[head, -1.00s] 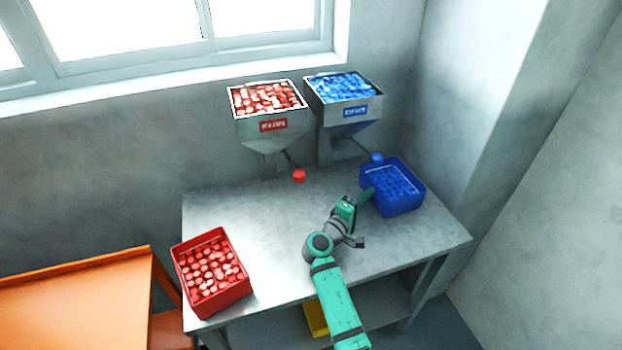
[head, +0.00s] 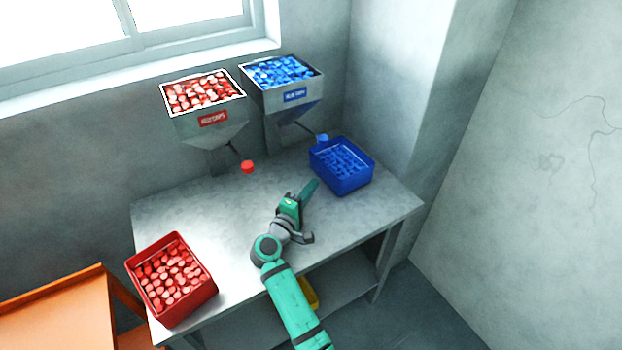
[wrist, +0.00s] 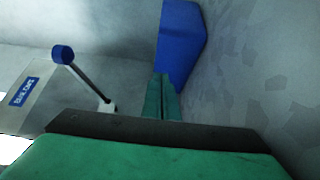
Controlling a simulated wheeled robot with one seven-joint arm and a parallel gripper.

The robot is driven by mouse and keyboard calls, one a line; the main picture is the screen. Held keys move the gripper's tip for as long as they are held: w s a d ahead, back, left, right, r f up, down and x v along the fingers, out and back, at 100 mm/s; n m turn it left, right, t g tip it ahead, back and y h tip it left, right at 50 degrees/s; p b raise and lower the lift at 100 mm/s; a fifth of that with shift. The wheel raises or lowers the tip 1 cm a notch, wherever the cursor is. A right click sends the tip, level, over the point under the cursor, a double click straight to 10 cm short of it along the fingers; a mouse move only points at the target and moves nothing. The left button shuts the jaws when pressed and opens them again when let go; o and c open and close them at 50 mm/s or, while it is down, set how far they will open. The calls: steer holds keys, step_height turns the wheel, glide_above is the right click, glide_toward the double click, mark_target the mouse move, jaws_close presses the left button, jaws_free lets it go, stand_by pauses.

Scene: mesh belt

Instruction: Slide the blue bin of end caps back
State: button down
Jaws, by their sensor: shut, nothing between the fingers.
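The blue bin (head: 342,180) of blue end caps stands at the back right of the metal table (head: 230,220). In the wrist view its blue wall (wrist: 182,45) fills the upper middle. My gripper (head: 311,188) is shut and empty. It is just in front of the bin's near left side in the head view; I cannot tell whether the tips touch it. The shut fingers also show in the wrist view (wrist: 160,95), close below the blue wall.
The blue caps hopper (head: 290,95) with its blue-knobbed lever (head: 322,138) stands behind the bin. The red caps hopper (head: 205,115) is to its left, with a red knob (head: 247,166). A red bin (head: 172,280) sits at the front left. The table's middle is clear.

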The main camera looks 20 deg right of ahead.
steer(key=shift+v, duration=2.85)
steer(key=shift+r, duration=0.1)
